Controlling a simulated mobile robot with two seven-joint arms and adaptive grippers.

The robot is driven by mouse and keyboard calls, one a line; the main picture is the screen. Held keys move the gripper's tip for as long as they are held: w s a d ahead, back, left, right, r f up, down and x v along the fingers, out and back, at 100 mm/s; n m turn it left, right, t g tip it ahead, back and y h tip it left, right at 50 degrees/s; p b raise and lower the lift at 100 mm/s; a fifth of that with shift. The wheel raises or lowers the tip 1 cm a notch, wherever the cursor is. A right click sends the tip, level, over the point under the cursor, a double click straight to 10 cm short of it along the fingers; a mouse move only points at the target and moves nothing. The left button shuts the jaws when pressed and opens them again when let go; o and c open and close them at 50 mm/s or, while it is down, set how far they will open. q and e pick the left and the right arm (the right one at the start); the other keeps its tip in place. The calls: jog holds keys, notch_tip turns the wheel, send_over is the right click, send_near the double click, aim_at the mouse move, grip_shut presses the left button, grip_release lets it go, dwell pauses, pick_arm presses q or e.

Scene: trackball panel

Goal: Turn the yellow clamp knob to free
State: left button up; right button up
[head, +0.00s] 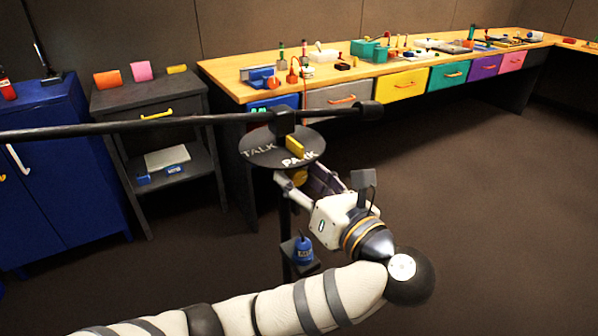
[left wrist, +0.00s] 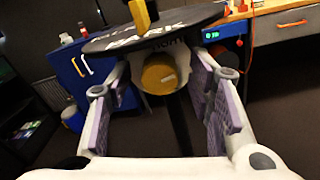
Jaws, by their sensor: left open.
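The yellow clamp knob (left wrist: 158,75) is a round yellow drum under a dark disc (head: 258,151), in front of a dark post. In the head view only a small part of the knob (head: 298,177) shows below the disc's edge. A yellow pointer (head: 295,147) stands on top of the disc near the word PARK; TALK is lettered at the left. My left gripper (head: 308,182) is open, its purple-padded fingers on either side of the knob. In the left wrist view, gaps show between the knob and both fingers (left wrist: 158,88). My right gripper is out of view.
A long dark bar (head: 180,122) crosses above the disc. A small shelf with a blue bottle (head: 303,250) sits low on the post (head: 285,220). Behind are a workbench (head: 235,84) with coloured drawers, a dark side table (head: 150,100) and a blue cabinet (head: 50,170). Floor at right is clear.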

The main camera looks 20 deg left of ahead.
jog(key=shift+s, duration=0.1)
pick_arm(q)
jog(key=shift+s, duration=0.1)
jog(key=c, duration=0.3)
grip_shut()
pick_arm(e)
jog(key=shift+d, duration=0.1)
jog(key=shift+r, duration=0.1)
